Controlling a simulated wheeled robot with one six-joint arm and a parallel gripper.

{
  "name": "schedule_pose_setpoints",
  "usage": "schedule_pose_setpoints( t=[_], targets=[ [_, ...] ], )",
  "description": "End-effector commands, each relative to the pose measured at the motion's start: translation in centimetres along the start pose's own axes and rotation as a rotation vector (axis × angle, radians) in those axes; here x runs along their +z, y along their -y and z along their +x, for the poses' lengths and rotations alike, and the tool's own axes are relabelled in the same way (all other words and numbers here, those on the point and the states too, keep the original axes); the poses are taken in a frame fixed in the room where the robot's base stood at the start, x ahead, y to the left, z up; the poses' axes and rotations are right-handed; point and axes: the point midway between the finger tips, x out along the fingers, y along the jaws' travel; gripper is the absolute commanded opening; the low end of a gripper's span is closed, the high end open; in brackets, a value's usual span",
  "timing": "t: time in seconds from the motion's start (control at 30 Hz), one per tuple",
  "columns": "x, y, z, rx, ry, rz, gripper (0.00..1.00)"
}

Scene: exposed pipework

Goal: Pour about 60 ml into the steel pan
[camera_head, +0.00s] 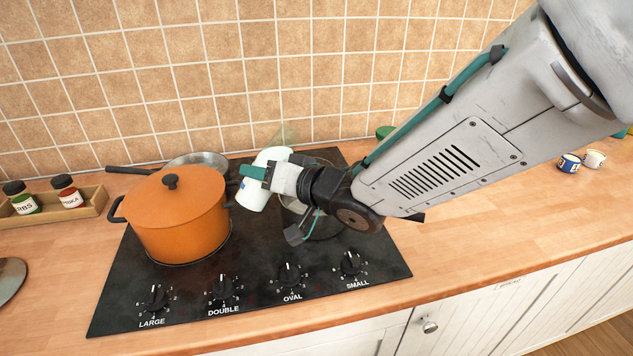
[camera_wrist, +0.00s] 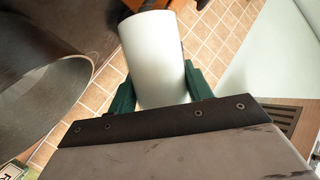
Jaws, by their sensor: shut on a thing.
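My gripper (camera_head: 262,174) is shut on a white container (camera_head: 252,194), held above the hob and tilted, its top leaning right in the head view. In the wrist view the white container (camera_wrist: 157,60) sits between the green fingertips (camera_wrist: 160,88); its contents are not visible. A metal pan (camera_head: 325,222) stands on the hob behind and below my gripper, largely hidden by it. A wide metal vessel (camera_wrist: 50,90) fills the left of the wrist view, apart from the container. Another steel pan (camera_head: 205,160) with a dark handle sits at the back left, partly behind the orange pot.
A lidded orange pot (camera_head: 178,215) stands close left of the container. The black hob (camera_head: 255,270) has several knobs along its front. A wooden tray (camera_head: 90,205) with spice jars is at left. Mugs (camera_head: 569,164) stand far right; the counter right of the hob (camera_head: 480,240) is clear.

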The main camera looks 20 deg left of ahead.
Motion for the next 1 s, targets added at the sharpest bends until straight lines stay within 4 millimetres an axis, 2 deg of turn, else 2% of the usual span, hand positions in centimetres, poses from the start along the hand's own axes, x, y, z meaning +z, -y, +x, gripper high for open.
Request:
schedule_pose_setpoints(
  t=[0.17,0.47,1.0],
  targets=[
    [-0.6,1.1,-0.1,-0.062,-0.021,0.140,0.13],
    [1.0,0.9,0.5,-0.147,-0.050,0.350,0.13],
    [1.1,1.3,0.6,-0.197,-0.068,0.466,0.13]
  ],
)
